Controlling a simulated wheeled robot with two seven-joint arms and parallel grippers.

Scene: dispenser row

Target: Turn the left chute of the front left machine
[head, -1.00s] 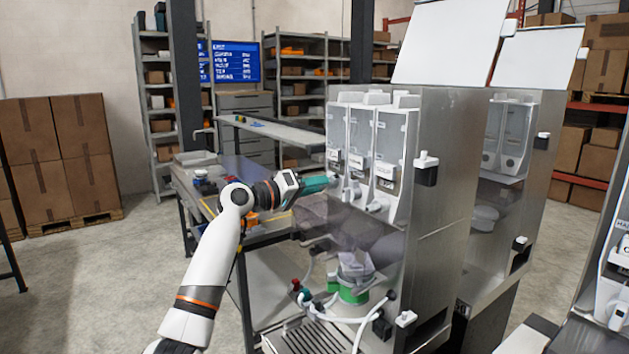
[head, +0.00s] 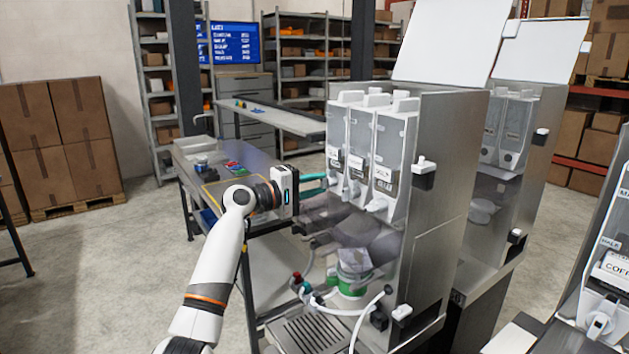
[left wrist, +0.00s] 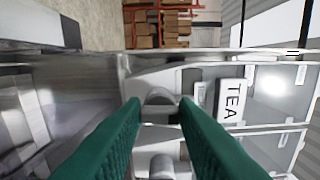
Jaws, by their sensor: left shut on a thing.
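The front left machine (head: 440,200) is a steel dispenser with three clear canisters side by side, each with a pale chute low on its front. Its left chute (head: 334,182) is at the tips of my left gripper (head: 324,182), which reaches in from the left. In the left wrist view this chute (left wrist: 160,98) lies between the tips of my green fingers (left wrist: 160,108), beside a canister labelled TEA (left wrist: 231,101). My left gripper is shut on the chute, partly hiding it. The middle chute (left wrist: 162,166) shows between the fingers, lower in that view. My right gripper is not in view.
A second machine (head: 512,150) stands behind, and another (head: 605,290) at the right edge. Below the canisters are a green-banded container (head: 352,284), hoses and a drip grate (head: 300,333). A workbench (head: 215,165) stands behind my left arm.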

